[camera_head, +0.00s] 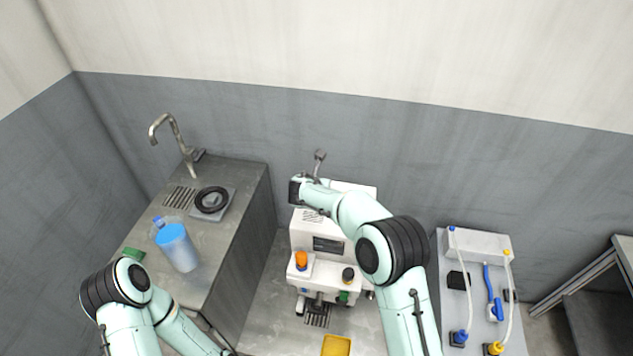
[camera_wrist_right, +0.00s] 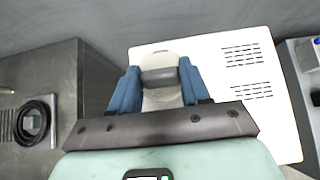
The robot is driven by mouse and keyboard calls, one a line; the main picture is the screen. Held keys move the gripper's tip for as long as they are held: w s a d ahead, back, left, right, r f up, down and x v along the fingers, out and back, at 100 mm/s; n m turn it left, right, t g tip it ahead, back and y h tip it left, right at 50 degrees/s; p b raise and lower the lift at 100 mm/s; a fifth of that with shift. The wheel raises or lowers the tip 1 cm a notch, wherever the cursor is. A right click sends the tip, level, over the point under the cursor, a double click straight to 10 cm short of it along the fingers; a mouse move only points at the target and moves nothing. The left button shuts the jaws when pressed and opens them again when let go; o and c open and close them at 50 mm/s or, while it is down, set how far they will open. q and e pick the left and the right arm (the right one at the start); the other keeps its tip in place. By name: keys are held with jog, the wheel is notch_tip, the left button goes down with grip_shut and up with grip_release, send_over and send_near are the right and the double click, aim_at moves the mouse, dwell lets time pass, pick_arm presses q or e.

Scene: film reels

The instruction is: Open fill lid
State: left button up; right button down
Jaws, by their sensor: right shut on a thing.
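The white machine (camera_head: 325,238) stands on the floor-level surface at the centre, with an orange knob (camera_head: 301,259) and a dark knob (camera_head: 348,275) on its front. In the right wrist view its white top (camera_wrist_right: 268,118) shows two sets of vent slots. The round, pale fill lid (camera_wrist_right: 158,60) has a dark grey grip bar (camera_wrist_right: 160,77). My right gripper (camera_wrist_right: 160,86) has its blue fingers either side of this bar and is shut on it. My left gripper is out of view.
A steel counter (camera_head: 232,215) on the left holds a tap (camera_head: 170,135), a black ring (camera_head: 212,199) and a blue jug (camera_head: 176,247). A grey unit (camera_head: 478,243) with hoses stands right. A yellow tray (camera_head: 337,345) lies in front. A small metal fixture (camera_head: 319,156) rises behind the machine.

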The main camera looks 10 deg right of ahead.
jog(key=shift+w+d+r+g+y, duration=0.15)
jog(key=shift+w+r+g+y, duration=0.25)
jog(key=shift+g, duration=0.45)
jog(key=shift+w+d+r+g+y, duration=0.1)
jog(key=shift+w+d+r+g, duration=0.1)
jog(key=shift+w+g, duration=0.45)
jog(key=shift+s+g, duration=0.15)
jog(key=shift+g, duration=0.15)
jog(key=c, duration=0.5)
grip_release()
jog(key=shift+r, duration=0.15)
jog(key=v, duration=1.3)
jog(key=shift+s+b, duration=0.1)
jog(key=shift+b, duration=0.2)
